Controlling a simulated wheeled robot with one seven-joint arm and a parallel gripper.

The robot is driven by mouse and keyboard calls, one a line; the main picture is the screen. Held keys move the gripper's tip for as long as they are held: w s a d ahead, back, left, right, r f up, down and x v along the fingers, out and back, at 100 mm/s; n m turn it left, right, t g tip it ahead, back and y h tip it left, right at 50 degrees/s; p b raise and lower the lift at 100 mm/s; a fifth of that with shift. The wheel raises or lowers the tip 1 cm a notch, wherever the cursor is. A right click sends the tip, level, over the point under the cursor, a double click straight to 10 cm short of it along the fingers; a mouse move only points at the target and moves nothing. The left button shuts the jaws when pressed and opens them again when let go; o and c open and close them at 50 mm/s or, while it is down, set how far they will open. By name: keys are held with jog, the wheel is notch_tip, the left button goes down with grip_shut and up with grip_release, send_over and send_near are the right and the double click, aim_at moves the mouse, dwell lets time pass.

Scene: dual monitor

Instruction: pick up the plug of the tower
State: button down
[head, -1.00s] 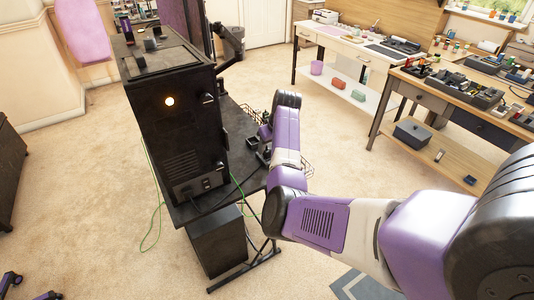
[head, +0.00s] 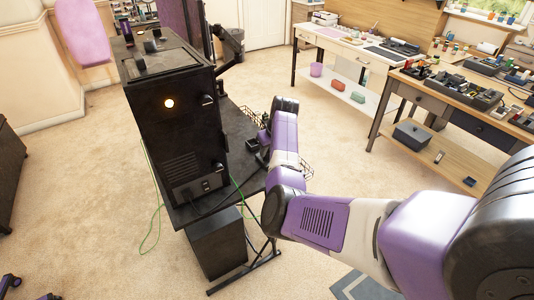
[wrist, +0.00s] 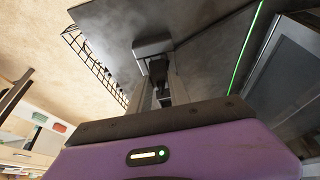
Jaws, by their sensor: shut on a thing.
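My gripper (wrist: 162,88) is shut on a small dark piece (wrist: 158,70) in the wrist view, which I take for the plug; its shape is hard to make out. In the head view my gripper (head: 256,147) is low over the dark desk, right of the tall black cabinet, and its fingertips are too small to read. A black tower (head: 217,242) stands under the desk.
The tall black cabinet (head: 172,128) stands on the dark desk (head: 240,118) close left of my gripper. A green cable (wrist: 245,48) runs past on the right in the wrist view. A wire basket (wrist: 92,60) is at left. Carpet (head: 90,190) is open at left.

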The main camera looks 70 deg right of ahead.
jog(key=shift+r, duration=0.15)
notch_tip(320, 180, up, 24)
jog(key=p, duration=0.5)
jog(key=shift+r, duration=0.2)
dwell(0.8)
jog(key=shift+w, duration=0.1)
